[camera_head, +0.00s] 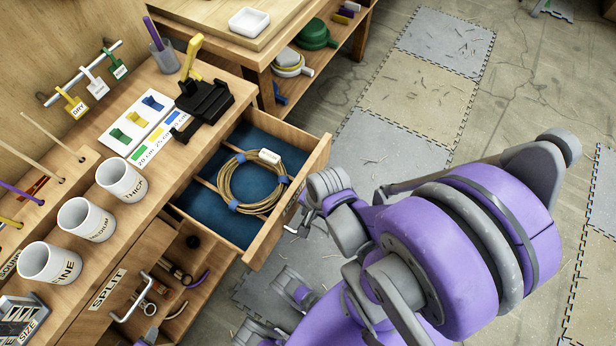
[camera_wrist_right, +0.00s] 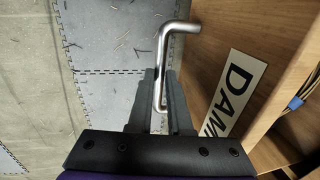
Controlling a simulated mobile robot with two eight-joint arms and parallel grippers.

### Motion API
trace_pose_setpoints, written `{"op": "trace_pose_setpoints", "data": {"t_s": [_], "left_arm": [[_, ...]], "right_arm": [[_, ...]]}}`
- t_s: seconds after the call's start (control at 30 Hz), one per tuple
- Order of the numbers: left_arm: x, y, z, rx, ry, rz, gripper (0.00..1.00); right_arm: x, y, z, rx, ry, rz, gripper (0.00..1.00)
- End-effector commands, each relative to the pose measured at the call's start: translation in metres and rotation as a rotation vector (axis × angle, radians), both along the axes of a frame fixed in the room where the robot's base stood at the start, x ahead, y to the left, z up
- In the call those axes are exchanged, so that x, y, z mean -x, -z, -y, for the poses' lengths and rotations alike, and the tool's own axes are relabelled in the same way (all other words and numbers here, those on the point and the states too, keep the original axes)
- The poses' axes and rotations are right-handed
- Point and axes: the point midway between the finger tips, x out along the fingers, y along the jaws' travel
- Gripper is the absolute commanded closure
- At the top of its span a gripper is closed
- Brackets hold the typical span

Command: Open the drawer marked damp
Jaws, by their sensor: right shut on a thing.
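The drawer marked DAMP (camera_head: 318,160) stands pulled out from the bench in the head view. Its blue-lined inside holds a coil of cane (camera_head: 232,196) with blue ties and a white tag. The DAMP label (camera_wrist_right: 235,92) is on its front in the right wrist view. My right gripper (camera_wrist_right: 161,82) is shut on the drawer's bent metal handle (camera_wrist_right: 180,27), which passes between the fingers. In the head view, my right gripper (camera_head: 304,222) is at the drawer front, partly hidden by my arm. My left gripper is not in view.
A drawer marked SPLIT (camera_head: 108,290), holding tools, is left of the DAMP drawer. Cups (camera_head: 87,219) and a black clamp-like device (camera_head: 205,103) stand on the bench. A shelved table (camera_head: 262,58) stands behind. Matted floor (camera_head: 385,150) beyond the drawer is open, with scattered scraps.

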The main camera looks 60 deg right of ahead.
Motion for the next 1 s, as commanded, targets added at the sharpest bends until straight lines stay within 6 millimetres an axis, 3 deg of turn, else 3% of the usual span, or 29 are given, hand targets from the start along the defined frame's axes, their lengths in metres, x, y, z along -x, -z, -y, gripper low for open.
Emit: {"op": "trace_pose_setpoints", "data": {"t_s": [0.07, 0.1, 0.23, 0.63, 1.0], "left_arm": [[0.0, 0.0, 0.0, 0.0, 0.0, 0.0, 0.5], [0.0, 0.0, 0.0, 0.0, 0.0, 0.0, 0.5], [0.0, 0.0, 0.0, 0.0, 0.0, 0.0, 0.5], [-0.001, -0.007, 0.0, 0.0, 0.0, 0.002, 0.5], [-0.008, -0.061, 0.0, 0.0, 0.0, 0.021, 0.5]], "right_arm": [[0.0, 0.0, 0.0, 0.001, 0.0, 0.0, 1.0], [0.0, 0.0, 0.001, 0.001, 0.0, 0.0, 0.76], [-0.001, 0.0, 0.0, 0.001, 0.0, 0.0, 0.53], [0.001, -0.009, 0.0, 0.001, 0.001, 0.001, 0.53], [0.012, -0.076, 0.001, 0.0, 0.003, 0.003, 0.53]]}}
